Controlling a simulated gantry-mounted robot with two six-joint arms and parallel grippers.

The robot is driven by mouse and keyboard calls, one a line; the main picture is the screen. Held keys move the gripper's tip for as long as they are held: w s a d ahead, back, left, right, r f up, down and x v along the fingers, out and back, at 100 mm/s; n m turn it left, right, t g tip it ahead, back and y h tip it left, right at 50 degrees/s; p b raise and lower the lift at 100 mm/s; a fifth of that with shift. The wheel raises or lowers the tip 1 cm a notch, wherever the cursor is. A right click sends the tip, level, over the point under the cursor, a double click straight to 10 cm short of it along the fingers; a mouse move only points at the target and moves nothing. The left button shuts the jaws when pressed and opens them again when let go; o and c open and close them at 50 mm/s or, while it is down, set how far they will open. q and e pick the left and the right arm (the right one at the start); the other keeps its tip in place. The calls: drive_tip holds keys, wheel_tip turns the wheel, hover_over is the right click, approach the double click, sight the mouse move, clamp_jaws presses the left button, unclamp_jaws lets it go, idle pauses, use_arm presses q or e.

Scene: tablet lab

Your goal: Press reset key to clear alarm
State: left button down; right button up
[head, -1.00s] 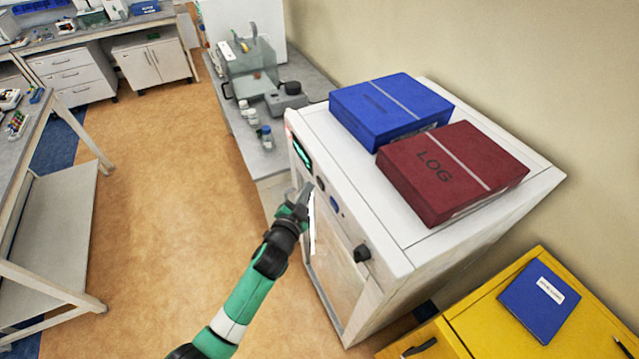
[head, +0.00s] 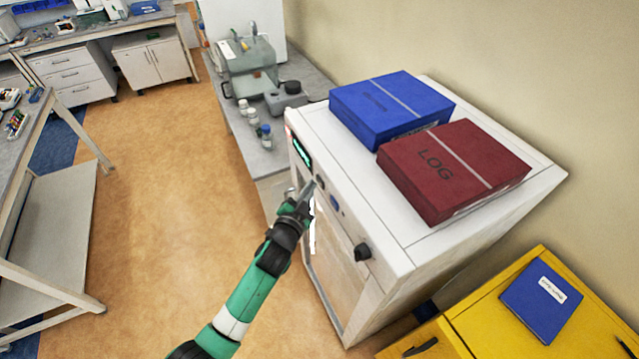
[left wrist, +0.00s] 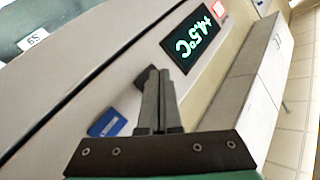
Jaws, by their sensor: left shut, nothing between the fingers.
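A white cabinet (head: 398,262) has a control strip along its front top edge. On the strip are a dark display with green characters (head: 301,153), a dark key (head: 320,184) and a blue key (head: 335,205). In the left wrist view the display (left wrist: 193,37) reads about 4.5 °C, with a lit red patch (left wrist: 219,9) beside it. My left gripper (head: 311,186) is shut and empty, its tips at the dark key (left wrist: 152,74); I cannot tell whether they touch. The blue key (left wrist: 107,123) lies left of the fingers. My right gripper is not in view.
A blue binder (head: 390,107) and a red LOG binder (head: 450,170) lie on the cabinet. A black knob (head: 362,252) sticks out of its front. A bench with bottles (head: 250,115) stands behind, a yellow cabinet (head: 480,325) at right. Open floor (head: 165,200) lies left.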

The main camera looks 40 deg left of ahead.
use_arm(q)
drive_tip(key=shift+w+d+b, duration=0.15)
drive_tip(key=shift+w+b, duration=0.15)
drive_tip(key=shift+w, duration=0.05)
idle(0.7)
idle(0.3)
drive_tip(key=shift+s+a+p, duration=0.3)
drive_tip(key=shift+s+p, duration=0.3)
drive_tip(key=shift+s, duration=0.1)
